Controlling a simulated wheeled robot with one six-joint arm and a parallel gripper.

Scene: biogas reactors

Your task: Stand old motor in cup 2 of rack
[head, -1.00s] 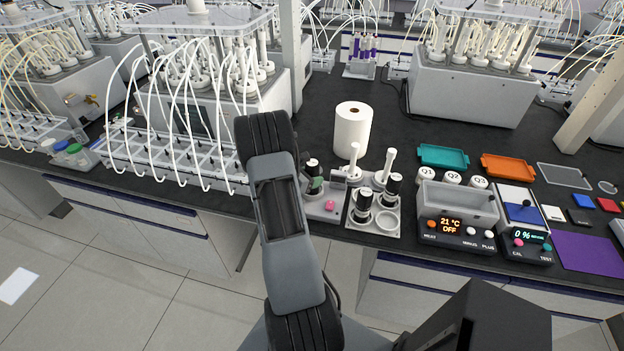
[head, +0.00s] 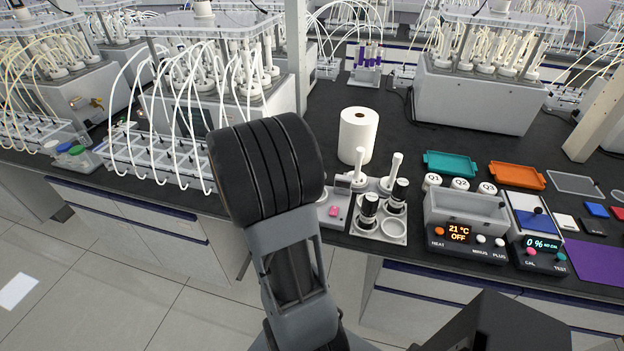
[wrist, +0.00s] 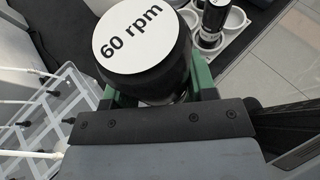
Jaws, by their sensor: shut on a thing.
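In the wrist view a black motor with a white top label reading "60 rpm" (wrist: 133,45) sits between the green fingers of my gripper (wrist: 150,88), which is shut on it. In the head view my arm hides the gripper and this motor. The rack (head: 368,236) is a light plate of cups on the bench. Two black-and-white motors (head: 368,210) stand in it, and two white stirrers stand at its back. Its front right cup (head: 393,228) looks empty. In the wrist view the rack's cups (wrist: 236,17) are at the upper right, apart from the held motor. I cannot read cup numbers.
A small station with a pink button (head: 333,211) adjoins the rack on the left. A paper roll (head: 357,135) stands behind. A grey bath (head: 466,208) with a 21 °C display is to the right. Tubed reactor trays (head: 150,165) are at left.

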